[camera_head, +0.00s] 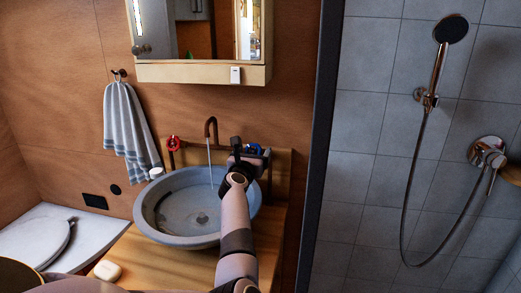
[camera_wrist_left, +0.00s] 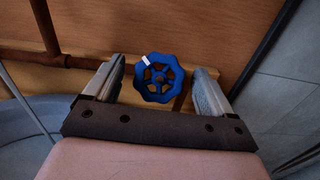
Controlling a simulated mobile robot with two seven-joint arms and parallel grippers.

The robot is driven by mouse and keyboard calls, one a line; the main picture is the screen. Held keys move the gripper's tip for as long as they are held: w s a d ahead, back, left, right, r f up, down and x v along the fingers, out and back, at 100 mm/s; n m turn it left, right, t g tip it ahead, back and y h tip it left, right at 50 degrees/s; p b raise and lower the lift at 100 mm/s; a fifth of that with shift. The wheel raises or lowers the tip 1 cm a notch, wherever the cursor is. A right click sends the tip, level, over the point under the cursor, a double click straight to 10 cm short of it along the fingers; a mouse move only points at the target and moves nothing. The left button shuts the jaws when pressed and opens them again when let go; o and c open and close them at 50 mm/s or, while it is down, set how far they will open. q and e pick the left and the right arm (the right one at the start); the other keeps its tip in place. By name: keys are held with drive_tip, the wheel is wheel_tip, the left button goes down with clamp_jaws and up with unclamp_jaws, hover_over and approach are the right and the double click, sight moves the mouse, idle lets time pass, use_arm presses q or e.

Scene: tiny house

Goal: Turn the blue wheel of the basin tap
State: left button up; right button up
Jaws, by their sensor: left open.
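The blue wheel (camera_wrist_left: 157,78) has several spokes and a white mark at its upper left rim. It sits between the two fingers of my open left gripper (camera_wrist_left: 160,69) in the wrist view, with a gap visible on each side. In the head view the blue wheel (camera_head: 253,149) is partly hidden by my left gripper (camera_head: 251,156), right of the tap spout (camera_head: 210,126). A thin stream of water runs from the spout into the grey basin (camera_head: 150,222). A red wheel (camera_head: 173,143) is on the left side of the tap. My right gripper is not in view.
A wooden counter (camera_head: 165,262) carries the basin, a soap bar (camera_head: 107,270) and a small white object (camera_head: 156,173). A mirror cabinet (camera_head: 200,73) hangs above the tap. A striped towel (camera_head: 127,118) hangs left. A dark shower frame (camera_head: 322,110) stands right of the tap.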

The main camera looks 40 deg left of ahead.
use_arm(q)
drive_tip(key=shift+w+a, duration=0.25)
drive_tip(key=shift+w, duration=0.15)
drive_tip(key=shift+s+r, duration=0.1)
drive_tip(key=shift+c, duration=0.6)
drive_tip(key=c, duration=0.9)
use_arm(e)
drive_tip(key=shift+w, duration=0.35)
use_arm(q)
drive_tip(key=shift+m, duration=0.3)
drive_tip(key=m+h, duration=0.1)
drive_tip(key=m, duration=0.2)
drive_tip(key=m+t+h+p, duration=0.1)
drive_tip(key=m+h, duration=0.1)
drive_tip(key=m, duration=0.2)
drive_tip(key=shift+r+h, duration=0.1)
drive_tip(key=shift+h, duration=0.2)
drive_tip(key=shift+m+h, duration=0.8)
drive_tip(key=shift+m, duration=0.9)
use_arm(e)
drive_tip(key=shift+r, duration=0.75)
use_arm(q)
drive_tip(key=shift+g+p, duration=0.3)
drive_tip(key=o, duration=1)
